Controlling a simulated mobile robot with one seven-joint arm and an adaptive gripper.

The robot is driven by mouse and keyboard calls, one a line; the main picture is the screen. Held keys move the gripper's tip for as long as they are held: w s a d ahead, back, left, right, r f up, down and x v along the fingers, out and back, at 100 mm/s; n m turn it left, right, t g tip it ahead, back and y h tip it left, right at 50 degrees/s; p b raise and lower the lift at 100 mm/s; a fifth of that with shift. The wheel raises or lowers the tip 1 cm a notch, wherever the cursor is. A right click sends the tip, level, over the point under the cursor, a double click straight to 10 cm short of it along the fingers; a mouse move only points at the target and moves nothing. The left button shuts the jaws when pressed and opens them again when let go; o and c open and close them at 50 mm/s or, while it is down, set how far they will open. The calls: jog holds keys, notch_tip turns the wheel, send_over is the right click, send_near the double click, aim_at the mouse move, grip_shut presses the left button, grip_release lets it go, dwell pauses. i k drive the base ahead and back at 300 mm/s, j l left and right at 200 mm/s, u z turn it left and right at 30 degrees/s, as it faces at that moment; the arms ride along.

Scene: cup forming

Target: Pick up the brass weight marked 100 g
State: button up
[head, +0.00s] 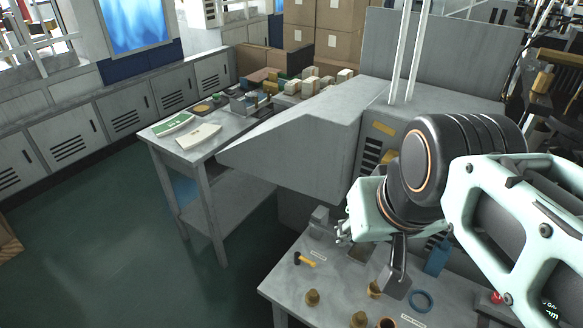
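Several small brass-coloured weights stand on the grey table at the bottom. One weight (312,297) is at the left, one (374,289) is further right near my gripper, and one (360,320) is at the bottom edge. Their markings are too small to read, so I cannot tell which is the 100 g one. My gripper (379,269) hangs above the table with its dark fingers apart. It looks open and empty, close to the weight on the right in the picture. I cannot tell its height above the table.
A side table (208,148) with booklets is further left.

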aim_at(312, 298)
jog(key=j, duration=0.1)
jog(key=i+j+z, duration=0.1)
jog(key=j+z, duration=0.15)
jog(key=j, duration=0.15)
jog(key=k, duration=0.35)
jog(key=i+j+z, duration=0.35)
jog(key=k+l+z, duration=0.15)
jog(key=k+l, duration=0.4)
jog(key=i+j+u, duration=0.1)
jog(key=i+j, duration=0.35)
jog(key=i, duration=0.05)
